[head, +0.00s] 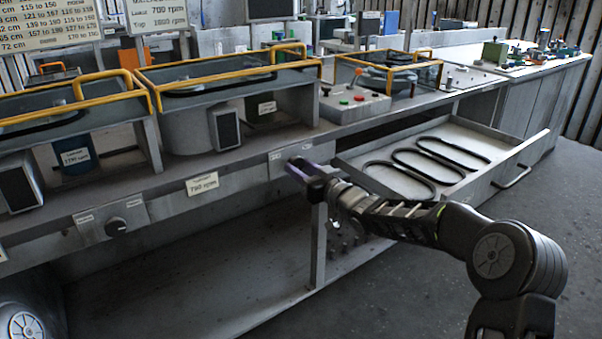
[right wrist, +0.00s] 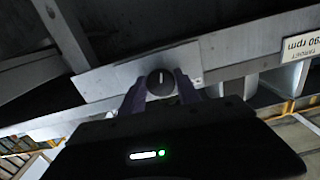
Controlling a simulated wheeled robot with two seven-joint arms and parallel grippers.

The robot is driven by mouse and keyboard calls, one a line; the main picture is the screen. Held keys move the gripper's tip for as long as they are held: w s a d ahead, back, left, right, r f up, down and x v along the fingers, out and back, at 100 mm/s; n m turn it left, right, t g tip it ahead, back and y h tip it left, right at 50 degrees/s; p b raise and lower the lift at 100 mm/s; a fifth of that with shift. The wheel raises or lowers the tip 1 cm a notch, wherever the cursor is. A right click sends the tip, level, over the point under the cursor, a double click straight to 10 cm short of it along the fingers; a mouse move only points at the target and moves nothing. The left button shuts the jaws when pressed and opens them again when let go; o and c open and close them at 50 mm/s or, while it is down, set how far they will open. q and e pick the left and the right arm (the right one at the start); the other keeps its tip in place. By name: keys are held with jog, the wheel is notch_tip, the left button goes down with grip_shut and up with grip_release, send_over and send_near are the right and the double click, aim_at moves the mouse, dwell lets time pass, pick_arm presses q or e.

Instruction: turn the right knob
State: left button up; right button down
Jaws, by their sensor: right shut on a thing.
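The right knob (right wrist: 161,82) is round and dark with a pale pointer mark, on a pale metal plate (right wrist: 112,78) seen in the right wrist view. My right gripper (right wrist: 161,87) has its purple fingers on either side of the knob, shut on it. In the head view my right gripper (head: 297,171) reaches the plate (head: 277,164) on the bench front. There its fingers hide the knob. My left gripper is not in view.
A second dark knob (head: 116,227) sits on the bench front at left, with an rpm label (head: 202,184) between the knobs. An open drawer (head: 532,151) holding several black belts juts out at right. Yellow-framed covers (head: 225,67) stand above the bench.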

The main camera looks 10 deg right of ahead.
jog(key=n+b, duration=0.2)
jog(key=shift+f+n, duration=0.2)
jog(key=shift+n, duration=0.1)
jog(key=n+b, duration=0.2)
jog(key=n, duration=0.1)
jog(key=shift+d+n, duration=0.1)
jog(key=shift+n, duration=0.2)
jog(key=n+b, duration=0.2)
jog(key=n, duration=0.1)
jog(key=shift+r+n, duration=0.1)
jog(key=shift+n, duration=0.2)
jog(key=n+b, duration=0.2)
jog(key=n, duration=0.1)
jog(key=shift+n, duration=0.4)
jog(key=n+b, duration=0.2)
jog(key=n, duration=0.1)
jog(key=shift+d+r, duration=0.1)
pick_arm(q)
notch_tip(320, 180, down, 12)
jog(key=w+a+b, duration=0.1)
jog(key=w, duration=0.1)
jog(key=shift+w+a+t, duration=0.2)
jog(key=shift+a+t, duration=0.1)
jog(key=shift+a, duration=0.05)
pick_arm(e)
jog(key=shift+r+n, duration=0.15)
jog(key=shift+n, duration=1.35)
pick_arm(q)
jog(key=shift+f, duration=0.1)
